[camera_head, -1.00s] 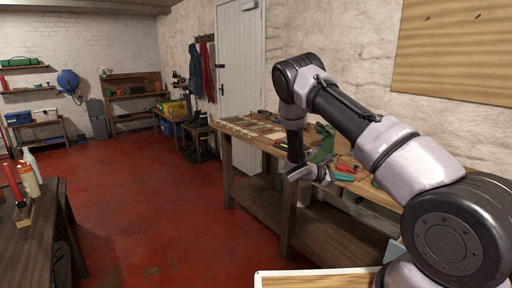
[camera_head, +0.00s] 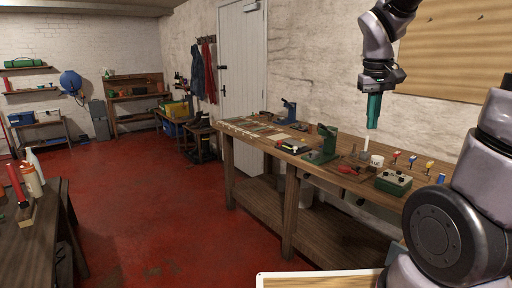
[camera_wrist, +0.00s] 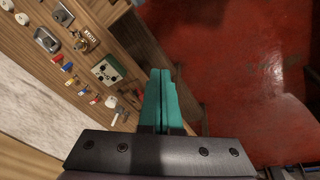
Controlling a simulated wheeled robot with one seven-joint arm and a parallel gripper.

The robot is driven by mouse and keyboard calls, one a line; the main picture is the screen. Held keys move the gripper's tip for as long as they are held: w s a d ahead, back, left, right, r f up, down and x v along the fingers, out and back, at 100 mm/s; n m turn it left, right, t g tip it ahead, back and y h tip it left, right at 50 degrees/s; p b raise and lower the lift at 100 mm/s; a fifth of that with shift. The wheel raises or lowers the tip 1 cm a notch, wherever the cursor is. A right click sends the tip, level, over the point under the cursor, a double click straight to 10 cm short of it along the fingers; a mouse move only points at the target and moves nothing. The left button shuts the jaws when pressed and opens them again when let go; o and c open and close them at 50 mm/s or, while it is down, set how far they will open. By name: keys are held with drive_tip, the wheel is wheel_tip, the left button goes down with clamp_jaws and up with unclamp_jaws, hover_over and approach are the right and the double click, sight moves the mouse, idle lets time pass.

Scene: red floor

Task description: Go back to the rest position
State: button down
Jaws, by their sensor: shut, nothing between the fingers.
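My gripper (camera_head: 374,110) hangs in the air above the right part of the workbench, its green fingers pointing down. The fingers are together and hold nothing. In the wrist view, my gripper (camera_wrist: 160,75) shows its two green fingers side by side, with the bench's front edge and the red floor below. The wooden workbench (camera_head: 262,157) stands along the wall, and nothing on it touches the gripper.
A dark table (camera_head: 40,235) stands at left. The red floor (camera_head: 165,215) between is clear.

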drive_tip(key=s+a+r+m+t+y, duration=0.3)
drive_tip(key=s+a+r+m+t, duration=0.1)
drive_tip(key=s, duration=0.7)
wheel_tip(320, 180, up, 4)
drive_tip(key=shift+s+a+f+t+y, duration=0.15)
drive_tip(key=shift+a+t+y, duration=0.3)
drive_tip(key=shift+a, duration=0.55)
